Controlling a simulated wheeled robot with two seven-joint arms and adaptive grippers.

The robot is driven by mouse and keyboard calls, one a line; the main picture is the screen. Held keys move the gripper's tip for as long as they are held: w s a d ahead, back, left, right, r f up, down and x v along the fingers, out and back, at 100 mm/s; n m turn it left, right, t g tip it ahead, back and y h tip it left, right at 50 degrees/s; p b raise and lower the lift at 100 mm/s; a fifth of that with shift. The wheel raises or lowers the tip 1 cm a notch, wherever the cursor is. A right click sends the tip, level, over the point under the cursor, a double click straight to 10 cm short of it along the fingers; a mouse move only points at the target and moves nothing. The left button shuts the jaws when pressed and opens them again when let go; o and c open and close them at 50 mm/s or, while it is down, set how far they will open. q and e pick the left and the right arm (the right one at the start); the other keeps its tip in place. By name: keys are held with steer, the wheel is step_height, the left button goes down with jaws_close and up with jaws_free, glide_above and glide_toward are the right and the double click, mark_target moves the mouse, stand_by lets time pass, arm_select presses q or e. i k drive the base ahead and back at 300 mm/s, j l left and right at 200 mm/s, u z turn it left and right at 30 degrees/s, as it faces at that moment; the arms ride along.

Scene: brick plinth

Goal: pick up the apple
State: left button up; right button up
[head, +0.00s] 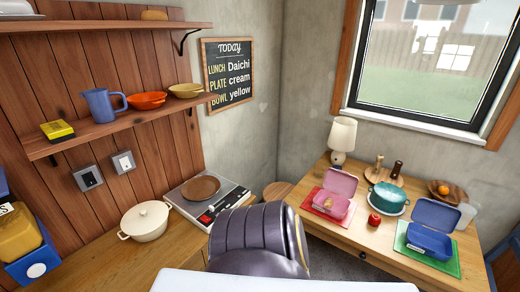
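The apple (374,220) is small, red and round. It sits on the wooden table (352,238) at the right, near its front edge. It stands between the pink lunch box (334,191) and the blue lunch box (430,240), just in front of the teal pot (386,197). Nothing covers it. Neither of my grippers shows in the head view. A dark, rounded part of my own body fills the bottom middle.
The pink box stands open on a red mat (312,208), the blue one open on a green mat (450,265). A lamp (342,138), two shakers and a wooden plate (458,196) with an orange fruit are behind. A counter with a cream pot (145,222) is left.

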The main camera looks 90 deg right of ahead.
mark_target(375, 220)
steer(key=z, duration=4.05)
steer(key=i, duration=0.75)
